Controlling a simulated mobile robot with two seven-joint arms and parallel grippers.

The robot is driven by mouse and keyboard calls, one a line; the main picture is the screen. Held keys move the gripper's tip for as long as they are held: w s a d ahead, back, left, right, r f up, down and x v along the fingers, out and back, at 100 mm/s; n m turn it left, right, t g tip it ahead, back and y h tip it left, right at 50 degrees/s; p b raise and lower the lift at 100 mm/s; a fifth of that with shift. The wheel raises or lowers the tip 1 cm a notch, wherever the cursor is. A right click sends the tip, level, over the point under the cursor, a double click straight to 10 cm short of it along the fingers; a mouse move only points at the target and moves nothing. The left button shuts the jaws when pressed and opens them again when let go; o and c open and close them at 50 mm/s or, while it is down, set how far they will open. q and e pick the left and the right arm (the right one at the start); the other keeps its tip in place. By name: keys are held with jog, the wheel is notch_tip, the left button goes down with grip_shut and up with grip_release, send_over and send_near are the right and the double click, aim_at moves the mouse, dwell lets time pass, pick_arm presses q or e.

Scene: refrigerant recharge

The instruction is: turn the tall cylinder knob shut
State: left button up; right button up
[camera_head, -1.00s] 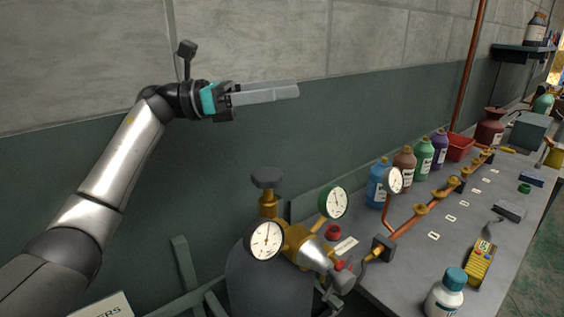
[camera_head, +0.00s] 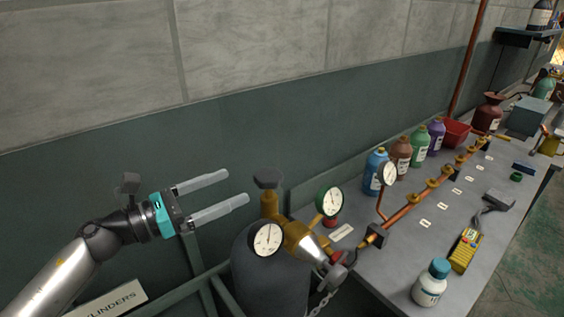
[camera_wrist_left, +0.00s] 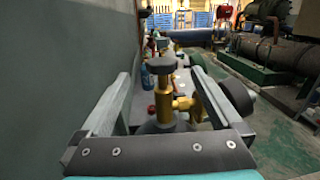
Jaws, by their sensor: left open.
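The tall cylinder (camera_head: 262,277) is dark grey and stands at the lower middle of the head view. Its knob (camera_head: 268,178) is a dark disc on top of a brass valve stem (camera_head: 270,204). My left gripper (camera_head: 238,188) is open and empty, left of the knob and apart from it, with its fingers pointing towards it. In the left wrist view the knob (camera_wrist_left: 161,62) appears between and beyond the two fingers, with the brass valve (camera_wrist_left: 165,107) under it. My right gripper is in neither view.
Two gauges (camera_head: 267,238) (camera_head: 329,201) and a silver-nosed brass regulator (camera_head: 305,243) sit right of the valve. A bench (camera_head: 400,268) with bottles, a copper pipe and a yellow meter (camera_head: 465,250) extends right. A green wall (camera_head: 90,190) stands behind.

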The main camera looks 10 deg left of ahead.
aim_at(280, 172)
pick_arm(q)
jog(key=shift+y, duration=0.6)
jog(key=p+x, duration=0.2)
jog(key=x, duration=0.4)
jog(key=p+x, duration=0.2)
jog(key=x, duration=0.3)
jog(key=shift+d+f+p, duration=0.25)
jog(key=shift+d+p, duration=0.1)
jog(key=shift+d, duration=0.15)
jog(key=shift+w+d+f, duration=0.1)
jog(key=shift+w+d, duration=0.3)
jog(key=shift+w, duration=0.1)
jog(key=c, duration=1.4)
